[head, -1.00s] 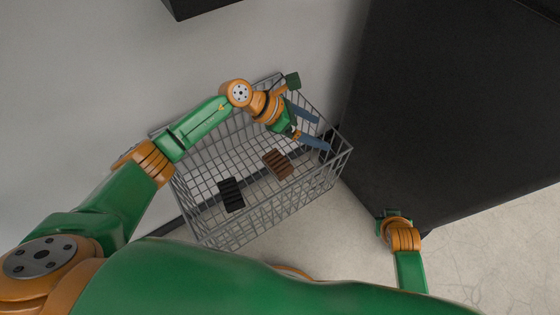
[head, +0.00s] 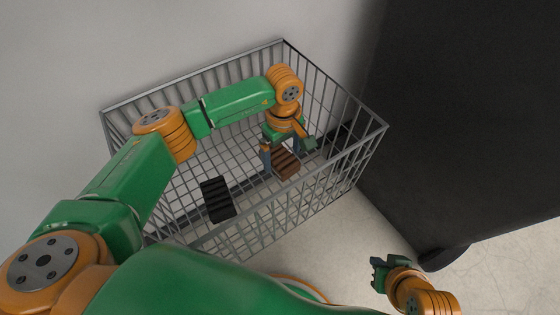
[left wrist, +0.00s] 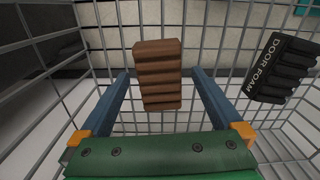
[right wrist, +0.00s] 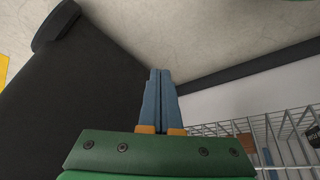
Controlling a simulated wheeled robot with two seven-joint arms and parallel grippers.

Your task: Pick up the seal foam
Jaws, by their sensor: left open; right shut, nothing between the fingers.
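A brown ridged foam block (head: 286,164) lies in the wire basket, with no label visible on it. A black ridged block (head: 217,199) lies to its left in the head view; in the left wrist view this black block (left wrist: 282,68) is labelled DOOR FOAM. My left gripper (head: 281,154) is open inside the basket, pointing down at the brown block. In the left wrist view the brown block (left wrist: 158,76) appears between the open fingers; I cannot tell how deep it sits between them. My right gripper (head: 378,272) is shut and empty, outside the basket; its fingers meet in the right wrist view (right wrist: 160,72).
The wire basket (head: 190,84) has tall grid walls around my left gripper. A large dark block (head: 460,120) stands to the right of the basket. Pale floor (head: 335,235) is clear between the basket and my right gripper.

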